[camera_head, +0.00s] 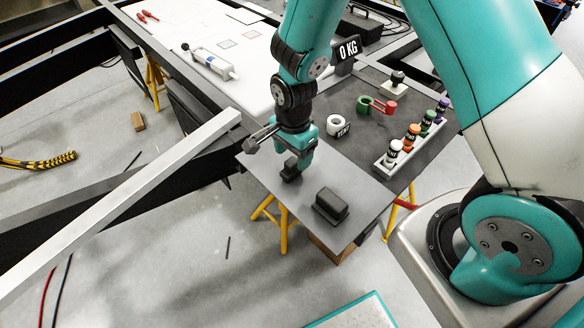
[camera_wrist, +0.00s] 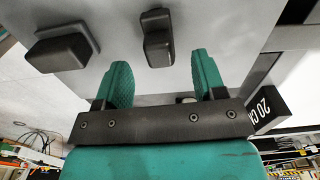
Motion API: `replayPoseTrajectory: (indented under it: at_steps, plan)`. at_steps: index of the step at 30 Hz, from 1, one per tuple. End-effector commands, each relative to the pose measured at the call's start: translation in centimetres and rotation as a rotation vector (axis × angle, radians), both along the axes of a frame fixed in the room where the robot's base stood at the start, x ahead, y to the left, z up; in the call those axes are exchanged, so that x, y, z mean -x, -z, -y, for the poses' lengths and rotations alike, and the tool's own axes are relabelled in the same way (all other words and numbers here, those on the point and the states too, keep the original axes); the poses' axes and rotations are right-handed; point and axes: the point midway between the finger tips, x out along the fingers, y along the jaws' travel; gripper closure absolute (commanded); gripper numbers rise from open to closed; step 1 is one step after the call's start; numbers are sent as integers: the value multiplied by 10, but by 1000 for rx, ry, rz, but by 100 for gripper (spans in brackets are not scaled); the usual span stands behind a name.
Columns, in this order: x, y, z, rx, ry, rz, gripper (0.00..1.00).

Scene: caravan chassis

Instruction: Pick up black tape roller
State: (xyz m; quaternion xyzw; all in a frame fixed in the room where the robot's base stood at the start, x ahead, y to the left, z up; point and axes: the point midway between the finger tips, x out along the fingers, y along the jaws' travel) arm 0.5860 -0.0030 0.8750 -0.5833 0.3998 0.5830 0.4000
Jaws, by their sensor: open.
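Two black objects sit on the grey board. The smaller, narrow one (camera_head: 290,171) is right below my gripper (camera_head: 300,160). The larger block with a raised top (camera_head: 331,206) lies nearer the board's front corner. I cannot tell for sure which is the tape roller. In the wrist view the smaller object (camera_wrist: 157,40) stands beyond the teal fingertips, in line with the gap between them, and the larger one (camera_wrist: 62,50) is to the left. My gripper (camera_wrist: 161,60) is open and empty. In the head view its fingers partly hide the smaller object.
A rack of coloured bottles (camera_head: 405,145), a white ring (camera_head: 336,124) and green and red clamp-like parts (camera_head: 376,104) stand on the dark tabletop behind. A metal beam (camera_head: 130,200) runs along the left. The board's front part around the larger block is clear.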

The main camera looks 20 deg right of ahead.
Motion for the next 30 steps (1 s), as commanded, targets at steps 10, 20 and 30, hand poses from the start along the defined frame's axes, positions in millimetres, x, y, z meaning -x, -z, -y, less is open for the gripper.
replayPoseTrajectory:
  at_steps: [10,20,30]
  plan:
    - [1,42,-3,0,0,-3,36]
    - [1,52,-3,0,0,0,36]
    - [1,52,-3,0,-1,0,93]
